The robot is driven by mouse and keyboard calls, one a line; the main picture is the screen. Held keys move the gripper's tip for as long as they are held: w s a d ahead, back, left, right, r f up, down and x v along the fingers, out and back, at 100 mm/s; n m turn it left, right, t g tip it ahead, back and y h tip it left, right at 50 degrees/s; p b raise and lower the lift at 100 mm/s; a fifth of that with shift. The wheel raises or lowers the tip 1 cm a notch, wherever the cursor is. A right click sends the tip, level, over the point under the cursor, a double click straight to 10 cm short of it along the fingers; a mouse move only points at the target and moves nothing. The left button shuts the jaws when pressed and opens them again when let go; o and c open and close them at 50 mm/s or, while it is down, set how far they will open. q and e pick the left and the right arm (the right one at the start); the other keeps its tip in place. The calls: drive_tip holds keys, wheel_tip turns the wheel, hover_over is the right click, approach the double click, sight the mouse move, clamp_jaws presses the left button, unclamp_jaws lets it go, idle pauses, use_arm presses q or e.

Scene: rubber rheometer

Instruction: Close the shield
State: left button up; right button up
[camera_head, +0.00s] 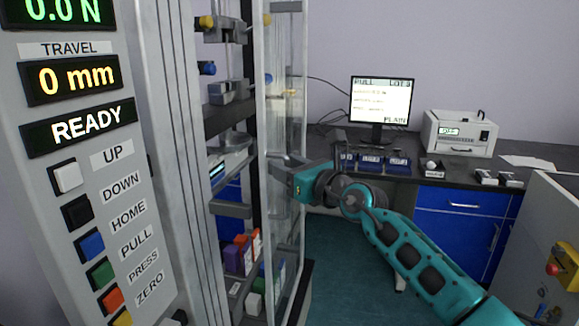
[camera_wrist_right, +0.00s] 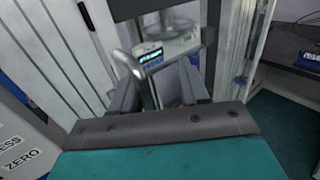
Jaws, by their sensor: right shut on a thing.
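The shield (camera_head: 289,62) is a tall clear panel with a pale frame, at the right side of the test machine in the head view. It stands upright at an angle to the machine front; I cannot tell exactly how far open it is. My right gripper (camera_head: 279,168) is at the shield at mid height, shut on its handle. In the right wrist view the grey handle bar (camera_wrist_right: 132,68) runs down between the fingers of my right gripper (camera_wrist_right: 157,92). The fingers partly hide the handle. My left gripper is in neither view.
The control panel (camera_head: 85,190) with coloured buttons fills the left; its display reads READY. Coloured boxes (camera_head: 240,252) sit low in the machine. A bench with a monitor (camera_head: 381,103) and a white device (camera_head: 460,132) stands behind. Floor is open at centre.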

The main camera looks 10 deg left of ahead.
drive_tip(key=shift+s+a+r+n+g+y, duration=0.3)
drive_tip(key=shift+s+a+r+y, duration=0.15)
drive_tip(key=shift+s+a, duration=0.3)
drive_tip(key=w+p+v, duration=0.1)
drive_tip(key=p+v, duration=0.1)
drive_tip(key=v, duration=1.1)
drive_tip(key=shift+d+f+h, duration=0.35)
drive_tip(key=shift+d+h, duration=0.1)
